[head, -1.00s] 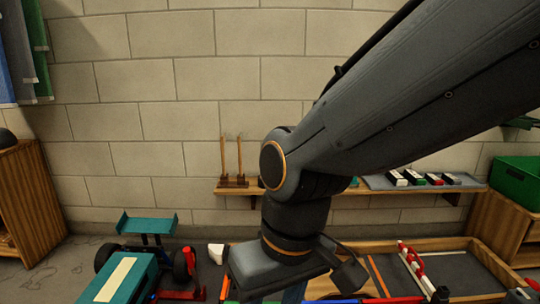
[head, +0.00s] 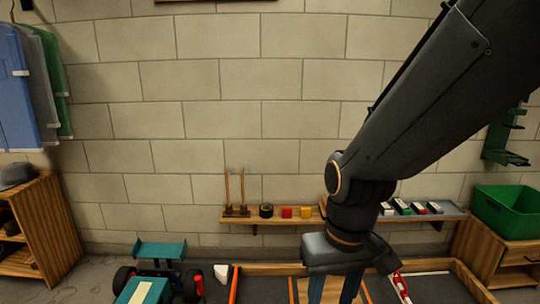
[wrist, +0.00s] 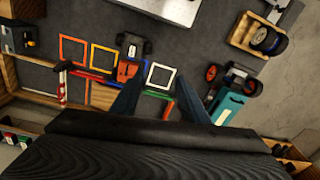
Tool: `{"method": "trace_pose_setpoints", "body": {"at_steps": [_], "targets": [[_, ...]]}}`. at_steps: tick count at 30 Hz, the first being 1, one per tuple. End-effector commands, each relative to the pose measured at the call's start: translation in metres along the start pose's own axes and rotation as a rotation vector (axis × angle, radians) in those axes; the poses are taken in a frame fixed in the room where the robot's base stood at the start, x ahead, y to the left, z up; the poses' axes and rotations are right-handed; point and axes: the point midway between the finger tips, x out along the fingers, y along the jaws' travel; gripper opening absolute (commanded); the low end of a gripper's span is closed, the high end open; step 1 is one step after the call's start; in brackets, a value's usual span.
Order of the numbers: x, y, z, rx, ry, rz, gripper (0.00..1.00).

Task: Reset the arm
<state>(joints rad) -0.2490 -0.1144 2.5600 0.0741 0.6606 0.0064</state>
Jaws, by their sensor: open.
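My arm reaches in from the upper right in the head view and bends down at its elbow. My gripper (wrist: 168,104) shows in the wrist view as two dark blue fingers spread apart with nothing between them. In the head view the fingers (head: 333,290) point down at the bottom edge, and their tips are cut off. The gripper hangs above the floor area near a wooden-framed tray (head: 440,266). The teal racecar (head: 160,260) stands to the left of the gripper; it also shows right of the fingers in the wrist view (wrist: 226,106).
A wall shelf (head: 275,220) with small parts is behind the arm. A green bin (head: 505,208) stands on a wooden cabinet at right. Coloured square outlines (wrist: 73,50) and a wooden tray with a wheel (wrist: 262,37) lie below. Open floor (wrist: 185,60) lies between them.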

Motion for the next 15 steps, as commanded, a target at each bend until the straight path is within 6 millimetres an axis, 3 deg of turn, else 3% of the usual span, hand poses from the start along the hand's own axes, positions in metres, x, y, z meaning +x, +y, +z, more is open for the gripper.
{"method": "trace_pose_setpoints", "body": {"at_steps": [1, 15], "targets": [[-0.018, 0.006, 0.004, 0.02, -0.003, 0.005, 0.41], [-0.094, 0.062, 0.028, 0.167, -0.024, 0.04, 0.41]]}}
